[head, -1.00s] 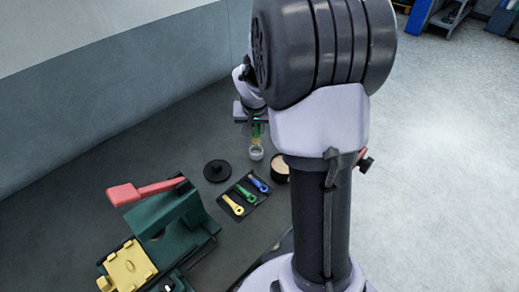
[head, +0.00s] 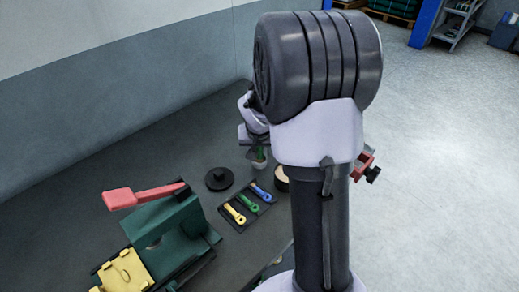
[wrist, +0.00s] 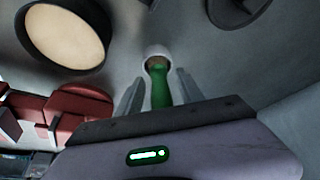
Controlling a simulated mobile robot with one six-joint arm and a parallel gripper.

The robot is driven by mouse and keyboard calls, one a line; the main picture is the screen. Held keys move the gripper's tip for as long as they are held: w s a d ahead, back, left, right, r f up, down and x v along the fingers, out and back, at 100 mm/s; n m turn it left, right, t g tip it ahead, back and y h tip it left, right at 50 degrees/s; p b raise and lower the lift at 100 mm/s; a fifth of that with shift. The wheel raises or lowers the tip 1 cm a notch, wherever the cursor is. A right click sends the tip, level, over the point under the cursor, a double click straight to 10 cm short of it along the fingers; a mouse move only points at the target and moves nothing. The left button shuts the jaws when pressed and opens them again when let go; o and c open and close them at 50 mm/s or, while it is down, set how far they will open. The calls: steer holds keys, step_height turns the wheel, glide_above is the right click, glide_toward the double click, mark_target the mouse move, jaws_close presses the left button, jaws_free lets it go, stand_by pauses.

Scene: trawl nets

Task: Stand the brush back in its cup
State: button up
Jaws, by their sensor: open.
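The brush shows as a green handle (wrist: 160,88) in the wrist view, with its lower end inside the white cup (wrist: 158,50). In the head view the cup (head: 260,164) sits on the bench below my gripper (head: 258,147), with a bit of green handle above it. My gripper is open; in the wrist view its two fingers (wrist: 160,82) are on either side of the handle, with gaps visible. The brush appears to stand in the cup. Its bristles are mostly hidden, and I cannot tell whether it touches the bottom.
A round tan-topped container (head: 282,175) stands right of the cup, a black knobbed disc (head: 219,179) left. A dark tray (head: 263,208) holds yellow, green and blue tools. A green press with a red lever (head: 146,195) is front left. A red clamp (head: 363,166) is at the bench edge.

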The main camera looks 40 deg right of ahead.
steer(key=p+v, duration=0.5)
steer(key=v, duration=0.7)
steer(key=s+a+r+n+t+y, duration=0.1)
steer(key=s+a+r+y, duration=0.1)
steer(key=s+a+r, duration=0.3)
steer(key=s+a+r+n+t+y, duration=0.1)
steer(key=s+a+r, duration=0.4)
steer(key=s+a, duration=0.8)
steer(key=a+n+y, duration=0.1)
steer(key=a, duration=0.5)
steer(key=shift+y, duration=0.4)
